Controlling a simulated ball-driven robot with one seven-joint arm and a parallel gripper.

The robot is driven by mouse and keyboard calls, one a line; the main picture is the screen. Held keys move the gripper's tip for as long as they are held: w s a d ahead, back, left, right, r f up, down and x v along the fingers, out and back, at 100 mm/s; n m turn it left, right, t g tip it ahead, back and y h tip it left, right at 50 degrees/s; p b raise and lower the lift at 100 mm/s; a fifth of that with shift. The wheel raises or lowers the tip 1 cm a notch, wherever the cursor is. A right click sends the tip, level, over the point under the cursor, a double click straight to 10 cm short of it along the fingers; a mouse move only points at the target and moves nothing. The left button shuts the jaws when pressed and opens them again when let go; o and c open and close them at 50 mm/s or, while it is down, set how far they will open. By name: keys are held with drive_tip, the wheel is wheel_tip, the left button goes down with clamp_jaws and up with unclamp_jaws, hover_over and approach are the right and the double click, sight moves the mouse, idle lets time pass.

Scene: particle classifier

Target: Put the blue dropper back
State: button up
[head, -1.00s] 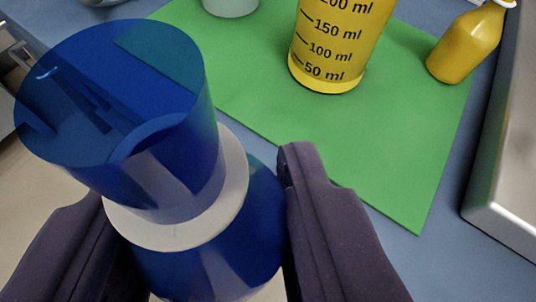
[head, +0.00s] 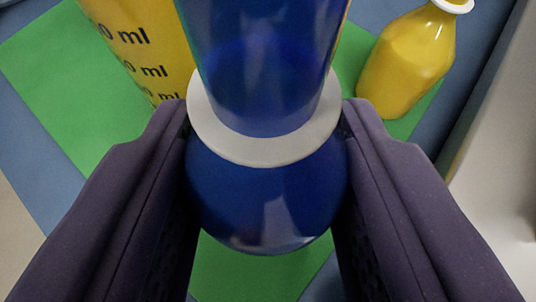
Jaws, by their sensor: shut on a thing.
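The blue dropper (head: 266,205) is held between the two dark fingers of my gripper (head: 267,190). Its rounded blue bulb is between the fingers, with a pale ring (head: 265,148) around it just above. A translucent blue part extends up from the ring and is cut off by the top edge. My gripper is shut on the dropper, over the green mat (head: 65,85). The dropper hides part of the mat and of the yellow measuring vessel behind it. Whether the dropper touches anything below cannot be seen.
A yellow measuring vessel (head: 150,45) with ml marks stands on the mat at upper left. A yellow bottle with a white rim (head: 408,62) stands at upper right. A pale grey-white appliance or wall (head: 500,160) rises at the right edge. The blue table (head: 22,160) shows at left.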

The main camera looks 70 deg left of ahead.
sight(284, 202)
drive_tip(key=shift+w, duration=0.45)
drive_tip(key=shift+f+b, duration=1.15)
drive_tip(key=shift+f, duration=0.65)
drive_tip(key=shift+f, duration=0.1)
drive_tip(key=o, duration=1.1)
drive_tip(key=shift+c, duration=0.2)
